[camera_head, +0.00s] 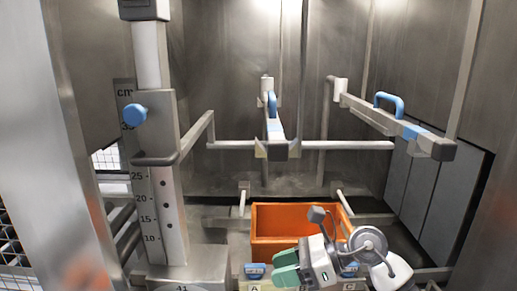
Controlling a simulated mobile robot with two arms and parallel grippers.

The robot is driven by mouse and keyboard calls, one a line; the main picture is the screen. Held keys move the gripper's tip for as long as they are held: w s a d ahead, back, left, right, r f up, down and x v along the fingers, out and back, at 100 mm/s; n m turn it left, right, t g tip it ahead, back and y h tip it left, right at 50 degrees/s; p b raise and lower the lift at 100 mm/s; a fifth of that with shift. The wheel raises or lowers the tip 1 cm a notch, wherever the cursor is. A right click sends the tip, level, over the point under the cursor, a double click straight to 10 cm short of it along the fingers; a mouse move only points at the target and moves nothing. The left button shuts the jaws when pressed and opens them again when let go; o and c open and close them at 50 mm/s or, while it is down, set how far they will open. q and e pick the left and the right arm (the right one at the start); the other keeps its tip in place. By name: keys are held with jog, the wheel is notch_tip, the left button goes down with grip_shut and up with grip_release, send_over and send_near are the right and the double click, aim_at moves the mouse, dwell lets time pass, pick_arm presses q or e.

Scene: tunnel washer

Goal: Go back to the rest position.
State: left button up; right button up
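My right gripper (286,268) has green fingers. It comes in from the lower right and points left, in front of the orange crate (265,222). Its fingers lie close together at this angle, so I cannot tell whether they are open or shut. I see nothing held in it. Its wrist and arm cover part of the crate's front right side. My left gripper is not in view.
A grey column with a centimetre scale (146,205) and a blue knob (134,116) stands at the left. Metal arms with blue handles (389,103) reach forward above the crate. Steel walls enclose the space. A steel post (75,130) stands at the near left.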

jog(key=d+r+m+t+y, duration=0.1)
jog(key=d+r+m+t, duration=0.1)
jog(key=m+t, duration=0.8)
jog(key=d+r+m+t+y, duration=0.25)
jog(key=m+t, duration=0.45)
jog(key=m, duration=0.5)
jog(key=s+d+f+m+g+h, duration=0.1)
jog(key=s+d+f+m+h, duration=0.2)
jog(key=d+f+m+h, duration=0.5)
jog(key=s+d+f+m+h, duration=0.2)
jog(key=f+m+h, duration=0.4)
jog(key=m+h, duration=0.6)
jog(key=s+d+f+m+g+y, duration=0.15)
jog(key=s+f+m+g, duration=0.25)
jog(key=s+f+g, duration=0.45)
jog(key=s+f+m+g+y, duration=0.2)
jog(key=s+f+m+g, duration=0.25)
jog(key=s, duration=0.75)
notch_tip(320, 180, down, 26)
jog(key=s+g, duration=0.1)
jog(key=s+d+f+g+b, duration=0.1)
jog(key=s+d+f, duration=0.1)
jog(key=s+f, duration=1.4)
jog(key=shift+s+d+f+n+h, duration=0.2)
jog(key=shift+d+f+n+h, duration=0.1)
jog(key=shift+f+n, duration=0.25)
